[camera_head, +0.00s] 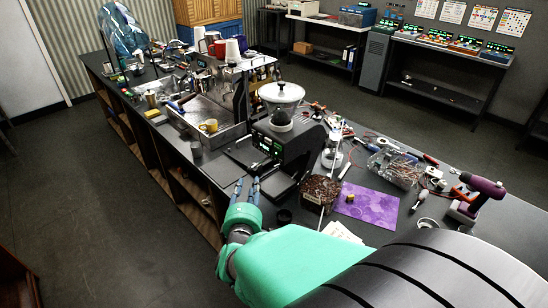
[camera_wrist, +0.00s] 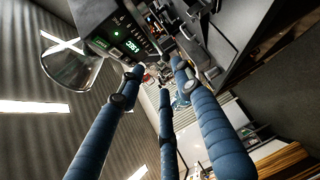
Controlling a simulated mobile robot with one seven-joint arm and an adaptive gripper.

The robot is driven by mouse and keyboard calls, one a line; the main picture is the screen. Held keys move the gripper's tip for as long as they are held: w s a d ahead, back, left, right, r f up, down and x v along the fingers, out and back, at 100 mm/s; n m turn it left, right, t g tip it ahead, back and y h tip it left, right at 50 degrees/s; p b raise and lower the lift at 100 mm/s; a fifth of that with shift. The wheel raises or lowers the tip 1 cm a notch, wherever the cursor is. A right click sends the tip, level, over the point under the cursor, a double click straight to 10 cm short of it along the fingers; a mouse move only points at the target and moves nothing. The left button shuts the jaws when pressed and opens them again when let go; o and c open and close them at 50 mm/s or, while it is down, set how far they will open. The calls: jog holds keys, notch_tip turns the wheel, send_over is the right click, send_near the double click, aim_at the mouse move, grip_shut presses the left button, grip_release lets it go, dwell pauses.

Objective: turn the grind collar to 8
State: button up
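The grinder (camera_head: 300,148) is a black machine on the bench with a clear, funnel-shaped hopper (camera_head: 281,92) on top and a green-lit panel on its front. The grind collar appears to be at the hopper's base, but its marks are too small to read. In the wrist view the grinder's panel (camera_wrist: 125,38) shows green digits, and the hopper (camera_wrist: 70,66) is at the upper left. My gripper (camera_head: 247,182) has blue fingers and a green wrist. It is in front of and below the grinder, apart from it. In the wrist view its fingers (camera_wrist: 160,78) are spread and empty.
A container of coffee beans (camera_head: 320,190), a purple mat (camera_head: 368,206), and a drill (camera_head: 480,196) crowd the bench to the right. The floor at left is clear.

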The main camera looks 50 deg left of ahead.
aim_at(253, 167)
jog(key=b+x, duration=0.2)
jog(key=x, duration=1.1)
jog(key=shift+f, duration=0.1)
grip_shut()
